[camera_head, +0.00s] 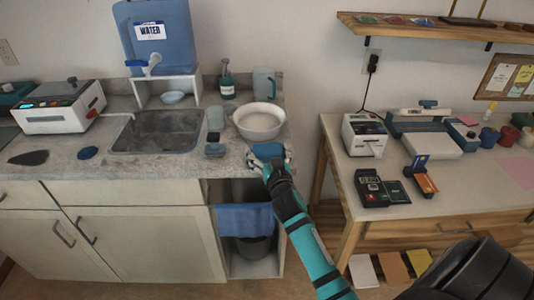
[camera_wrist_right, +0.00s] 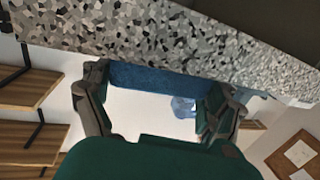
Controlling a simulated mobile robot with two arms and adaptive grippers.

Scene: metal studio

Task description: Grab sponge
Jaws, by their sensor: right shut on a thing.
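A blue sponge (camera_head: 267,151) is at the front edge of the grey counter, just in front of the white bowl. My right gripper (camera_head: 276,160) is shut on it, with the arm reaching in from the lower right. In the right wrist view the blue sponge (camera_wrist_right: 158,80) spans the gap between the two fingers of my right gripper (camera_wrist_right: 155,92), close against the speckled counter. Whether it is lifted clear of the counter I cannot tell. My left gripper is not in view.
A white bowl (camera_head: 260,121) stands close behind the sponge. A blue cloth (camera_head: 245,219) hangs below. A wooden workbench (camera_head: 460,187) with devices stands to the right.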

